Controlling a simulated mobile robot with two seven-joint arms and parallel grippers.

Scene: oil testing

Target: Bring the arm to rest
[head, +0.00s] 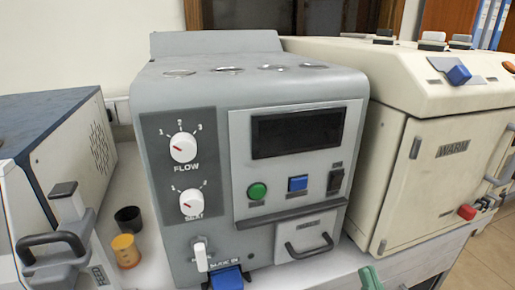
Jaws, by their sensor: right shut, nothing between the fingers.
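The rest of the right arm is out of the frame. My left gripper is not in view.
The grey machine has dials, buttons and a blue part (227,278) low in front. A cream machine (405,180) stands right, a blue-topped machine (65,135) left. A black cup (128,219) and an amber cup (126,250) stand on the white table between machines.

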